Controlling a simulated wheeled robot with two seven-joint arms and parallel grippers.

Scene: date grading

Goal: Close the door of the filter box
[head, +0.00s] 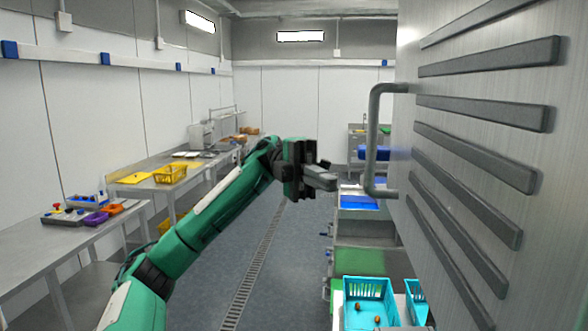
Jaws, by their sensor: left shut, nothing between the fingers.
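The filter box door (480,95) is a large grey metal panel with dark slanted slats, filling the right of the head view. A grey bar handle (373,135) stands out from its left part. How far the door stands open cannot be told, and the box behind it is not clearly seen. My left gripper (323,178) is at the picture's middle, shut and empty, its fingers pointing right towards the lower part of the handle. A gap shows between the fingers and the handle in the picture. My right gripper is not in view.
Metal tables (70,238) with coloured trays and a yellow basket (170,173) line the left wall. A teal basket (348,317) with a few dates sits low, left of the door's lower edge. The floor (270,270) with its drain strip is clear.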

